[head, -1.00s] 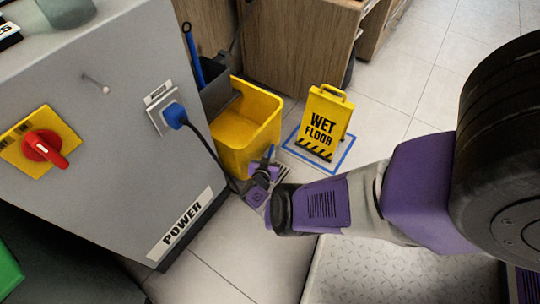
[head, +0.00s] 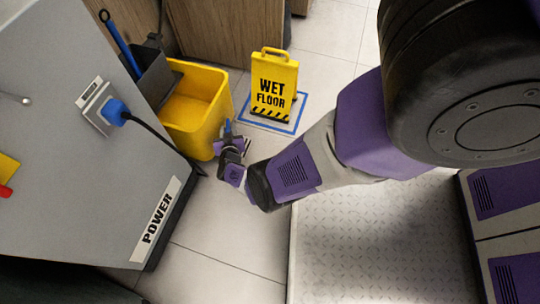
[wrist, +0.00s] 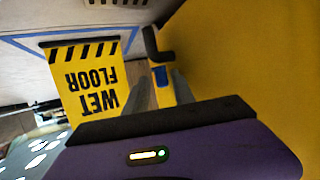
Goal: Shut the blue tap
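I cannot make out a blue tap for certain in either view. My gripper (head: 228,142) is low over the floor, close to the yellow bucket and right of the grey cabinet. In the wrist view my gripper's two grey fingers (wrist: 163,92) stand a little apart. A small blue piece (wrist: 160,76) with a black part above it shows at their tips. A blue bit (head: 227,128) also shows at the gripper in the head view. I cannot tell whether it is held or what it belongs to.
A yellow bucket (head: 209,127) stands beside the grey cabinet (head: 62,165). A blue plug (head: 115,112) with a black cable sits in the cabinet's side. A yellow wet floor sign (head: 273,88) stands behind my gripper. Tiled floor (head: 225,235) is free in front.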

